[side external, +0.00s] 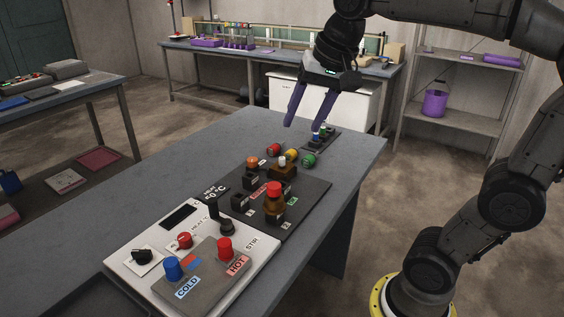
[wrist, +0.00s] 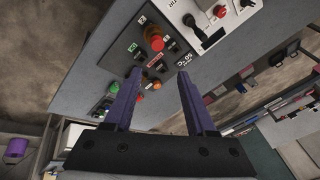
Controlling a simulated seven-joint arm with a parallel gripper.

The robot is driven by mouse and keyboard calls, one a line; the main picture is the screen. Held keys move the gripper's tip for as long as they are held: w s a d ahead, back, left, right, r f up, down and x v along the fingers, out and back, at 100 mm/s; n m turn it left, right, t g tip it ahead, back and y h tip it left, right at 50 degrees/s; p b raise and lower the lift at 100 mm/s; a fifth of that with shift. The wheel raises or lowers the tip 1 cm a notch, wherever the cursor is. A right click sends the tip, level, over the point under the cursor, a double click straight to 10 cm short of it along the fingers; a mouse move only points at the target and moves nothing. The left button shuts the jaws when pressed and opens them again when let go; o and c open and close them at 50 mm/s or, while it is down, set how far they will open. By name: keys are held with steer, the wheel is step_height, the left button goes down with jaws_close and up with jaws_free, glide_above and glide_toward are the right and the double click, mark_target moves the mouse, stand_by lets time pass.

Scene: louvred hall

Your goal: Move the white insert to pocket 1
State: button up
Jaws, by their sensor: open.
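A small white piece (side external: 282,160), which may be the white insert, stands upright on an amber block on the dark labelled pad (side external: 311,191). I cannot make out which pocket is pocket 1. A small dark rack (side external: 327,143) with blue and green pieces sits at the table's far end. My gripper (side external: 305,122) is open and empty, its purple fingers pointing down above the table near that rack.
Red (side external: 273,149), yellow (side external: 291,155) and green (side external: 309,160) pieces lie between rack and pad. A control panel (side external: 135,253) fills the near end. The table's left side is clear.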

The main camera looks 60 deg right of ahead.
steer(key=w+d+m+g, duration=0.1)
steer(key=w+d+m, duration=0.4)
steer(key=w, duration=0.5)
steer(key=m+g, duration=0.3)
glide_above(282, 158)
steer(key=shift+y, duration=0.3)
step_height(282, 158, down, 16)
steer(key=shift+r, duration=0.2)
steer(key=shift+f, duration=4.7)
jaws_close()
